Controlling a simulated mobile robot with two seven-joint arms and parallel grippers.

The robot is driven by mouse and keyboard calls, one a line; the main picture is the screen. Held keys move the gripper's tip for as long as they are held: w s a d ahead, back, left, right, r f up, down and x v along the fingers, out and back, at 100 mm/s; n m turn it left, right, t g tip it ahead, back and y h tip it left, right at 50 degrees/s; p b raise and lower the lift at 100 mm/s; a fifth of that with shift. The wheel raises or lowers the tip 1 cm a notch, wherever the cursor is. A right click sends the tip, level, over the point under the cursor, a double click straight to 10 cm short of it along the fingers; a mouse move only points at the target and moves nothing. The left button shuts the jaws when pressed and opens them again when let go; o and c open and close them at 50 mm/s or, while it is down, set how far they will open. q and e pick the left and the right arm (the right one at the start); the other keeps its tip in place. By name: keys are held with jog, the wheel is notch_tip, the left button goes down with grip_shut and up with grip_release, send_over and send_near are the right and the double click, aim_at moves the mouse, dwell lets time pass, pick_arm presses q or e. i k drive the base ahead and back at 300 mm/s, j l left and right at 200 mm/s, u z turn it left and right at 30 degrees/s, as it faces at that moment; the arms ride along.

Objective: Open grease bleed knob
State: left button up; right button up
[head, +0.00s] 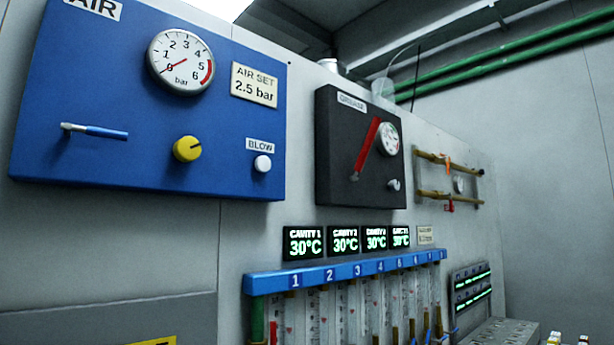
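The black grease panel (338,138) hangs on the grey wall right of the middle in the head view, with a label reading GREASE at its top. A small pale knob (394,185) sits at its lower right, below a round gauge (389,139); it looks like the grease bleed knob, though any marking is too small to read. A red lever (367,147) slants across the panel, its lower end to the left of the knob. Neither of my grippers is in view, and nothing touches the knob.
A blue air panel (112,110) at left carries a gauge (180,62), a blue-handled lever (98,132), a yellow knob (187,149) and a white BLOW button (262,163). Below are temperature displays (303,243) and a blue numbered manifold (340,272). Brass pipes (448,196) are at right.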

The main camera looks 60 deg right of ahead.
aim_at(393, 185)
jog(key=z, duration=2.35)
